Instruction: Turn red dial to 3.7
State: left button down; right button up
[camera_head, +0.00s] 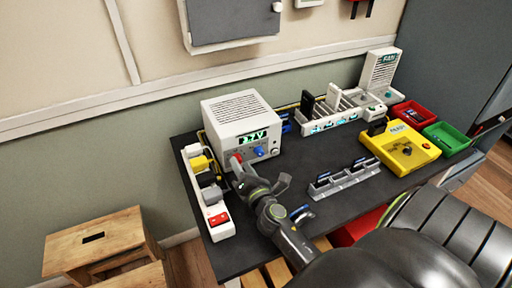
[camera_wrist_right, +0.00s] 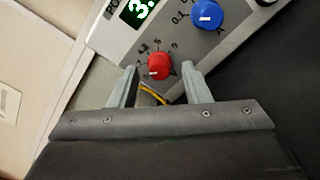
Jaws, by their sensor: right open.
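The red dial (camera_head: 237,158) is on the front of a white power supply box (camera_head: 240,108) at the back left of the table. In the right wrist view the red dial (camera_wrist_right: 159,67) shows a pale pointer mark and printed numbers around it. The green display (camera_wrist_right: 137,9) is cut off there; a 3 and a point show. My right gripper (camera_head: 260,176) is open in front of the box. In the right wrist view its fingertips (camera_wrist_right: 160,72) stand on either side of the red dial, with visible gaps. My left gripper is not in view.
A blue dial (camera_wrist_right: 207,14) is close beside the red one. A white power strip (camera_head: 208,193) with plugs lies left of the box. A grey phone rack (camera_head: 344,180), a yellow tester (camera_head: 402,148), and red (camera_head: 411,113) and green (camera_head: 447,138) trays are to the right.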

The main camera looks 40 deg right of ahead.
jog(key=b+v, duration=0.2)
jog(key=v, duration=1.3)
jog(key=shift+s+a+b, duration=0.15)
jog(key=shift+b, duration=0.2)
jog(key=shift+s+a, duration=0.15)
jog(key=shift+s, duration=0.4)
